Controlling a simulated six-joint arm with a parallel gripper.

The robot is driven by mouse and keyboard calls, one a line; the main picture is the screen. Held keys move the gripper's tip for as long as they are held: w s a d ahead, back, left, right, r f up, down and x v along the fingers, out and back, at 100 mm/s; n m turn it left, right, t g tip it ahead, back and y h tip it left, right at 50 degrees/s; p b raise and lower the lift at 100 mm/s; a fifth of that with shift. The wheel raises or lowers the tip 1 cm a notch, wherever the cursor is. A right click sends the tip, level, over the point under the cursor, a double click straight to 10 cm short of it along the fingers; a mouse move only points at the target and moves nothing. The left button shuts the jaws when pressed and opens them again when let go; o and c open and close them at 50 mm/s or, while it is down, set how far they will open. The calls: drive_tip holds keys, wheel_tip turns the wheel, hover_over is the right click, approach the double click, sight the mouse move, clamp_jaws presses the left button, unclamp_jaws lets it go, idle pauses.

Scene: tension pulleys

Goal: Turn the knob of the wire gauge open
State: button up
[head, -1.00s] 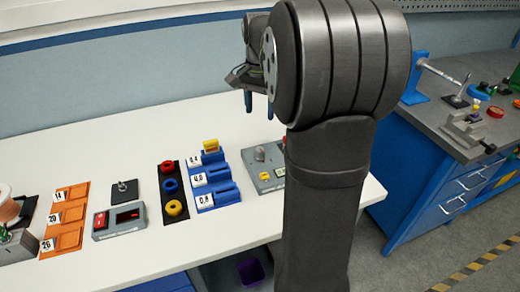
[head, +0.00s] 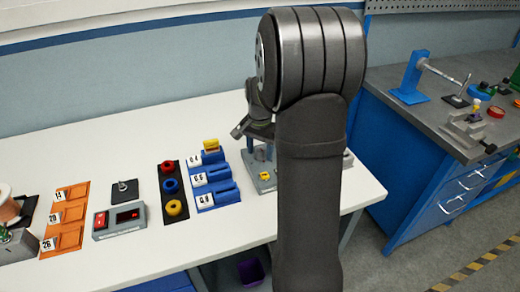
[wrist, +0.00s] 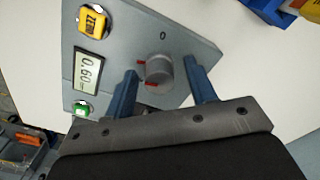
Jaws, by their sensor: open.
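The wire gauge (wrist: 110,30) is a grey box with a display reading about 0.60, a yellow part and a green button. In the head view the gauge (head: 262,184) is largely hidden behind my arm. Its round grey knob (wrist: 158,69) has red marks, with a "0" printed above it. My gripper (wrist: 165,80) is open, with its blue fingers on either side of the knob. Gaps seem to show between fingers and knob; I cannot tell how far down the fingertips reach. In the head view the fingers are mostly hidden by my arm.
A blue rack (head: 216,188) labelled 0.4, 0.6 and 0.8 stands left of the gauge, with a yellow piece at its back. A black strip (head: 162,192) with coloured rings lies further left. The white table (head: 110,135) behind is clear.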

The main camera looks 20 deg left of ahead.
drive_tip(key=c, duration=1)
drive_tip(key=n, duration=0.5)
drive_tip(key=shift+n, duration=0.4)
drive_tip(key=n, duration=0.6)
drive_tip(key=shift+a, duration=0.1)
drive_tip(key=shift+o, duration=0.2)
drive_tip(key=o, duration=1)
drive_tip(key=shift+c, duration=0.2)
